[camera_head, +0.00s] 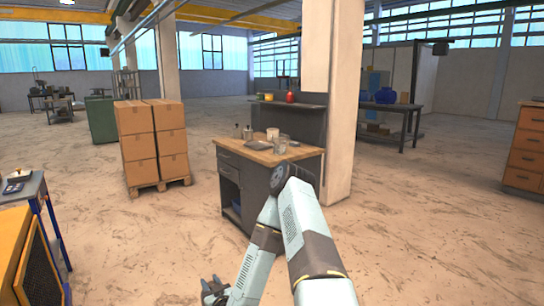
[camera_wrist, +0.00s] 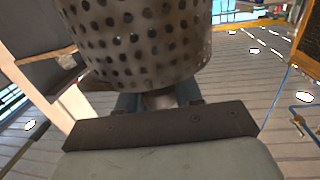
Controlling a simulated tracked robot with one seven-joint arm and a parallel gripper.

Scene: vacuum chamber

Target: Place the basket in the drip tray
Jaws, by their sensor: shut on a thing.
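A grey metal basket (camera_wrist: 140,40) with rows of round holes fills the top middle of the wrist view. My gripper (camera_wrist: 160,102) is shut on it at its lower end in that picture; the exact contact is partly hidden. In the head view my gripper (camera_head: 214,290) is low, at the bottom edge left of my forearm, and the basket cannot be made out there. A flat grey tray (camera_head: 258,144), which looks like the drip tray, lies on the wooden top of the workbench, well above and beyond my gripper in the picture.
The workbench (camera_head: 240,159) also carries a white cup (camera_head: 272,134), a glass jar (camera_head: 282,144) and small bottles (camera_head: 247,132). Stacked cartons (camera_head: 152,145) stand on a pallet to its left. A blue-framed table (camera_head: 45,205) and yellow unit (camera_head: 20,262) are at left.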

